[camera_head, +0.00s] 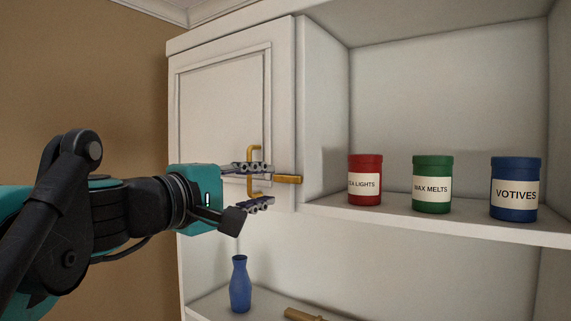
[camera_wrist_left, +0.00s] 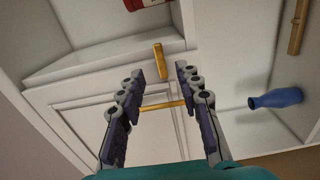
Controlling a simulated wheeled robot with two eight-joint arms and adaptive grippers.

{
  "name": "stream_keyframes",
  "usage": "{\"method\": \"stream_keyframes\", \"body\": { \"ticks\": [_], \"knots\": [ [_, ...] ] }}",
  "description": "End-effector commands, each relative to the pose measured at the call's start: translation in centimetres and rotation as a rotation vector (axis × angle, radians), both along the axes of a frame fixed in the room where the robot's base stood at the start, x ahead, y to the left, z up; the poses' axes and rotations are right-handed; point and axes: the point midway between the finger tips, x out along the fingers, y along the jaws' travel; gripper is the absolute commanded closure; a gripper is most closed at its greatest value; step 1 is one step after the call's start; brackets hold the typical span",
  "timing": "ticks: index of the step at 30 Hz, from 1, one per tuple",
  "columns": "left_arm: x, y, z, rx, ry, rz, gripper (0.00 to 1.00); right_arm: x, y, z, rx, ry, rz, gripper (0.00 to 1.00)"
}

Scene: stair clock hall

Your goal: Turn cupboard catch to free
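The cupboard catch (camera_head: 288,179) is a short brass bar at the right edge of the white cupboard door (camera_head: 220,110). It lies level, its right end reaching the door's edge. A brass pull handle (camera_head: 254,150) stands upright on the door just left of it, partly hidden by my fingers. My left gripper (camera_head: 268,187) is open, one finger above and one below the catch's level. In the left wrist view the catch (camera_wrist_left: 161,61) lies between and just beyond the open fingertips (camera_wrist_left: 159,73), with visible gaps. The handle (camera_wrist_left: 163,105) crosses behind the fingers. My right gripper is not in view.
An open shelf to the right holds a red jar (camera_head: 364,180), a green jar (camera_head: 432,184) and a blue jar (camera_head: 515,189). The air before the shelf is clear.

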Motion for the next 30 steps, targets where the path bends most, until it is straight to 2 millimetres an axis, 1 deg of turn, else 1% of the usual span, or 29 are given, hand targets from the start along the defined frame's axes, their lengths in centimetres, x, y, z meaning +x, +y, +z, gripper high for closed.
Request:
{"method": "stream_keyframes", "body": {
  "ticks": [1,5,9,15,18,25,26,27,29,30],
  "knots": [
    [0.3,-0.3,0.3,-0.004,0.0,-0.002,0.66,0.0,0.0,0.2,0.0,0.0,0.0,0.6],
    [1.8,-1.4,0.2,-0.005,0.0,-0.004,0.66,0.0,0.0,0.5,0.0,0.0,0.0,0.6],
    [3.8,-2.7,0.2,-0.005,0.0,-0.004,0.66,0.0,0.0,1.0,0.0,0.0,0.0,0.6],
    [5.8,-4.0,0.2,-0.004,0.0,-0.001,0.66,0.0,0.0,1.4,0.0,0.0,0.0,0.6],
    [6.2,-4.2,0.1,-0.004,0.0,-0.002,0.66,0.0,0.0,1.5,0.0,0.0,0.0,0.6],
    [6.3,-4.3,0.0,-0.004,0.0,-0.001,0.66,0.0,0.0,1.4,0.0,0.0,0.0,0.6],
    [6.3,-4.3,0.0,-0.004,0.0,-0.001,0.68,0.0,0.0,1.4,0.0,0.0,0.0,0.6],
    [6.3,-4.3,0.0,-0.004,0.0,-0.001,0.79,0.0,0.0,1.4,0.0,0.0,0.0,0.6],
    [6.3,-4.3,0.1,-0.004,0.0,-0.001,0.95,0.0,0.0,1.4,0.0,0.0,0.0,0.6],
    [6.3,-4.3,0.1,-0.003,-0.001,-0.001,1.0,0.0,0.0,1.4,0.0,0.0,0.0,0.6]
  ]
}}
